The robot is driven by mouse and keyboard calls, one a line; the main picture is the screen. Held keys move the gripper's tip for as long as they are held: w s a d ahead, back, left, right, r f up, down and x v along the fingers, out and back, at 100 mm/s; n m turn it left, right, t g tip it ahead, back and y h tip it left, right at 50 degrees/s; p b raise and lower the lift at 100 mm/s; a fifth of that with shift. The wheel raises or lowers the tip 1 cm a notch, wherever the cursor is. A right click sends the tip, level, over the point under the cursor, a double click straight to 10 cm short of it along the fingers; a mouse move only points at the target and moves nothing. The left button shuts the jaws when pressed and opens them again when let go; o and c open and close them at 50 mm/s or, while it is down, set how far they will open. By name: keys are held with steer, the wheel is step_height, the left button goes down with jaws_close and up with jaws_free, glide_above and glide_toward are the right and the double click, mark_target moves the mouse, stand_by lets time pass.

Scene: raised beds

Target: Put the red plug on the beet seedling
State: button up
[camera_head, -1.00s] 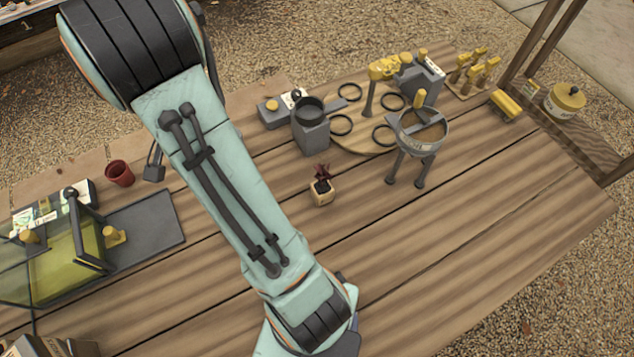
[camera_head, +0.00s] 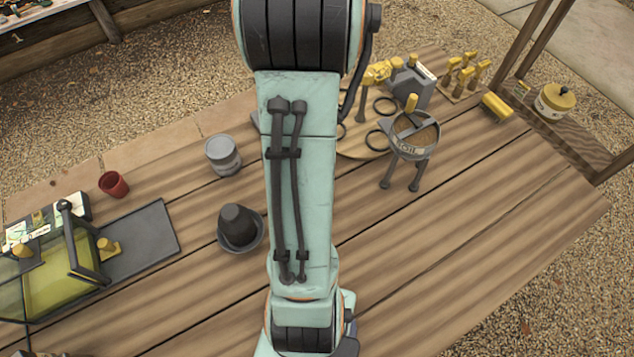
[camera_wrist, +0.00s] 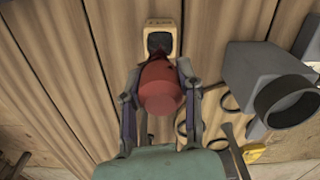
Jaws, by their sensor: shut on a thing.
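The red plug (camera_wrist: 160,92) is between the two fingers of my gripper (camera_wrist: 158,72) in the wrist view. My gripper is shut on it. A small pale pot (camera_wrist: 160,38) with dark soil, the beet seedling's, stands on the planks just beyond the plug. The plug's far end overlaps the pot's near side in the picture; I cannot tell whether they touch. The seedling's leaves are mostly hidden behind the plug. In the head view my arm hides the gripper, plug and seedling.
A dark upturned pot in a dish (camera_head: 240,226) and a grey pot (camera_head: 223,155) stand left of my arm. A small dark red pot (camera_head: 113,184) is farther left, near a grey mat (camera_head: 150,240). A soil sieve on legs (camera_head: 415,138) stands to the right. The right front planks are clear.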

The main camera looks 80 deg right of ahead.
steer(key=shift+f, duration=1.9)
steer(key=o, duration=1)
steer(key=shift+f, duration=0.15)
